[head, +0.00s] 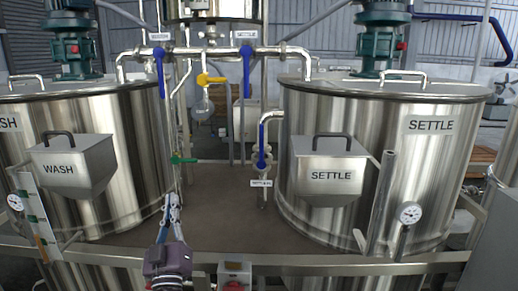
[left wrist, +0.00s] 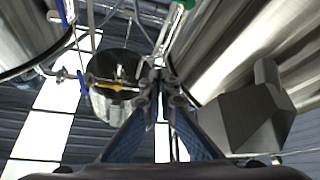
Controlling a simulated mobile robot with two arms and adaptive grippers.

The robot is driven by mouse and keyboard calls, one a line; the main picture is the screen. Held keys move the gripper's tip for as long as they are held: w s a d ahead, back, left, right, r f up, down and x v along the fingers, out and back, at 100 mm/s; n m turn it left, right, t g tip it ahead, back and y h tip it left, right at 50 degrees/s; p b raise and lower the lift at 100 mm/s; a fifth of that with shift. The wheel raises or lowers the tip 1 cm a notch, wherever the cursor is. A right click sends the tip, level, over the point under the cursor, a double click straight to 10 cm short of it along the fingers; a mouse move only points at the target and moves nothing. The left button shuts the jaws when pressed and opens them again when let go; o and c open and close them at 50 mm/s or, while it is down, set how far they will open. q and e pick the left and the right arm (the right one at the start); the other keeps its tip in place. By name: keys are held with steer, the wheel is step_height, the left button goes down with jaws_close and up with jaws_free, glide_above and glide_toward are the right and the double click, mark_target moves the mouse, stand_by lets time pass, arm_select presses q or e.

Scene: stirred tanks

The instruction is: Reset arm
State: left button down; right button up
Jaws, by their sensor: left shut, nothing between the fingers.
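My left gripper (head: 172,198) points upward in the lower middle of the head view, in front of the gap between the two tanks. Its blue fingers are together with nothing between them. In the left wrist view the fingers of this gripper (left wrist: 160,88) rise from the bottom and meet at their tips, with pipework behind them. A green-handled valve (head: 183,160) shows just above the fingertips in the head view. I cannot tell whether the fingers touch anything. My right gripper is not in view.
The WASH tank (head: 120,125) stands left and the SETTLE tank (head: 400,140) right, each with a hopper in front. Blue valve handles (head: 246,75) and a yellow one (head: 212,79) sit on the pipes between. A metal rail (head: 330,267) crosses the front. Bare platform (head: 225,205) lies between the tanks.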

arm_select(q)
steer(key=s+d+f+m+g+h, duration=0.4)
steer(key=s+f+g, duration=0.15)
steer(key=f, duration=0.55)
steer(key=s+d+f+m+g+h, duration=0.4)
steer(key=s+f, duration=0.3)
steer(key=f, duration=0.5)
steer(key=s+a+f+g+y, duration=0.1)
steer(key=s+a+f+g, duration=0.2)
steer(key=s, duration=0.6)
steer(key=s+a+f+g+y, duration=0.15)
steer(key=s+f+g, duration=0.3)
steer(key=s, duration=0.45)
steer(key=s+a+f+g+y, duration=0.2)
steer(key=s+f+g, duration=0.15)
steer(key=s, duration=0.65)
step_height(320, 180, down, 28)
steer(key=s+f, duration=0.1)
steer(key=s, duration=0.1)
steer(key=s+a+f+m+g, duration=0.1)
steer(key=s+a+f+g, duration=0.1)
steer(key=s+f, duration=1.2)
steer(key=s+a, duration=0.1)
steer(key=s, duration=0.1)
steer(key=shift+s+f, duration=0.25)
steer(key=shift+s, duration=0.05)
